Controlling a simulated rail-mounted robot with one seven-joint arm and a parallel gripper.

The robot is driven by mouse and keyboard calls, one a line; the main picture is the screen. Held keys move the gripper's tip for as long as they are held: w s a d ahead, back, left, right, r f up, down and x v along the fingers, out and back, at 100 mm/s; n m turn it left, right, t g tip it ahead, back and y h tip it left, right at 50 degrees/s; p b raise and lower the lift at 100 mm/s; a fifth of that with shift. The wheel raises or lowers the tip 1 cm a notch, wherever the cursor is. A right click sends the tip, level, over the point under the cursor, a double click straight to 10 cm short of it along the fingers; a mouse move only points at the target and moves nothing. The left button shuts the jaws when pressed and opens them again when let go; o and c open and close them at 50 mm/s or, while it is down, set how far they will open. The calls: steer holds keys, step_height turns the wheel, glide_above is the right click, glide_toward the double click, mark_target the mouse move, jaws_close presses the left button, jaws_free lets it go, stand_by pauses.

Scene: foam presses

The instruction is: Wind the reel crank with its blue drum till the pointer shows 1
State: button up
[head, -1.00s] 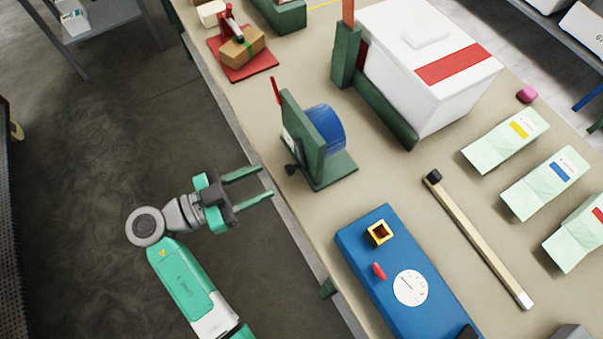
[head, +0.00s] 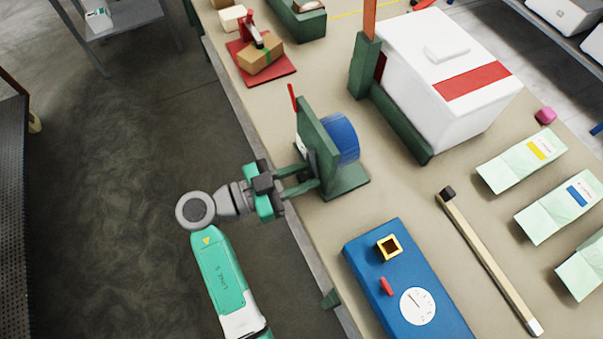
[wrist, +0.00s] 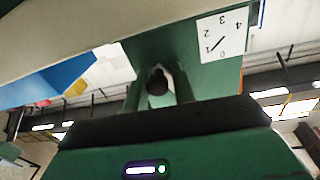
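The reel is a green stand (head: 318,150) with a blue drum (head: 343,138) on its right side, at the table's left edge. My gripper (head: 308,178) is at the stand's left face. In the wrist view its two green fingers (wrist: 160,88) stand on either side of the dark crank knob (wrist: 157,82), with small gaps seeming to show, so it looks open. My gripper hides the knob in the head view. A white dial (wrist: 222,35) numbered 0 to 4 shows upside down in the wrist view. Its black pointer (wrist: 218,45) lies near 1, on the 0 side.
A red upright bar (head: 293,97) rises by the stand. A white box (head: 440,75) with a red stripe stands behind it. A blue panel (head: 370,265) with a round dial lies in front. A red base with a carton (head: 262,55) is farther back. Bare table separates these.

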mark_target(323, 149)
steer(key=shift+s+d+r, duration=0.1)
steer(key=shift+r, duration=0.05)
